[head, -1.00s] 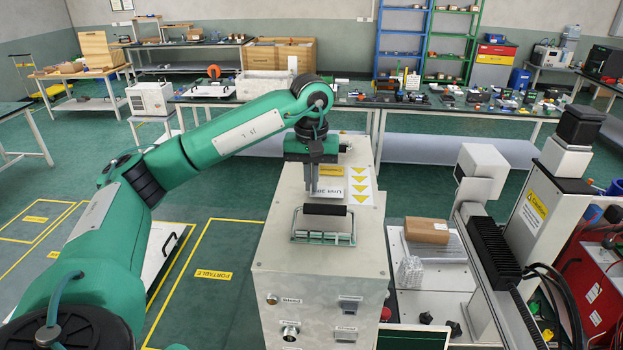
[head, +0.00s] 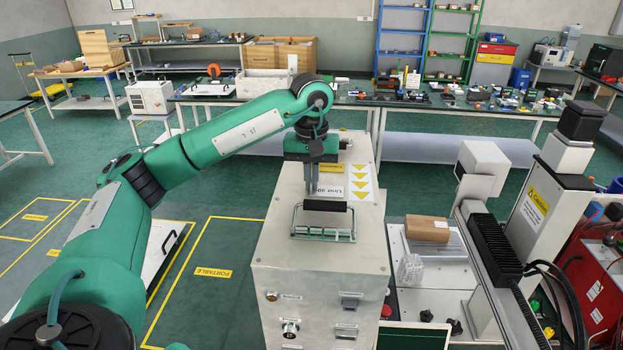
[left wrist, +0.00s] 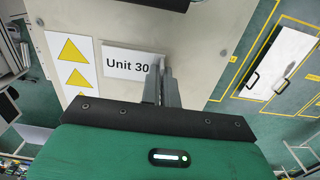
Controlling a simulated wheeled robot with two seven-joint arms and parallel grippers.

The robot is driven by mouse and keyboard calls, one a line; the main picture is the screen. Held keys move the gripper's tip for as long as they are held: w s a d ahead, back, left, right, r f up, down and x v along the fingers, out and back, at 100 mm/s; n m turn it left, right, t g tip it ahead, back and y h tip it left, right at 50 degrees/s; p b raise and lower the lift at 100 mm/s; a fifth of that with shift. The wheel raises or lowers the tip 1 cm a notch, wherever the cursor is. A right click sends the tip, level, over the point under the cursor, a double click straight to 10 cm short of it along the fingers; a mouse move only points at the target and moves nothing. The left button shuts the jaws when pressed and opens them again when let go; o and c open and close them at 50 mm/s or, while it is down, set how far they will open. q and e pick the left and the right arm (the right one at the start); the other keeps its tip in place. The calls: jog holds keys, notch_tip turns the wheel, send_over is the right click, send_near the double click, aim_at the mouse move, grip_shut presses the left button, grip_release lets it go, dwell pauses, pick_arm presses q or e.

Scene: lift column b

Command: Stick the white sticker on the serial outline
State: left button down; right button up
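The white sticker reading "Unit 30" (left wrist: 127,65) is at the top of the pale metal cabinet (head: 283,240); it also shows in the head view (head: 332,192). My left gripper (head: 312,190) points down over the cabinet top. In the left wrist view its fingers (left wrist: 161,72) are close together at the sticker's right end and cover part of it. They look shut on that edge. I cannot tell whether the sticker lies flat or is just above the surface. No serial outline can be made out. My right gripper is not in view.
A sheet with yellow triangles (head: 361,183) lies beside the sticker. A black-gripped handle frame (head: 323,220) stands nearer on the cabinet top. A machine with a tall column (head: 545,215) and a brown box (head: 427,229) are at right. The floor left of the cabinet is mostly clear.

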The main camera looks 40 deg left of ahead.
pick_arm(q)
jog(key=c, duration=1.6)
grip_release()
jog(key=shift+r, duration=0.2)
notch_tip(320, 180, up, 2)
jog(key=shift+b, duration=0.65)
jog(key=shift+r+p, duration=0.5)
jog(key=shift+r, duration=5.15)
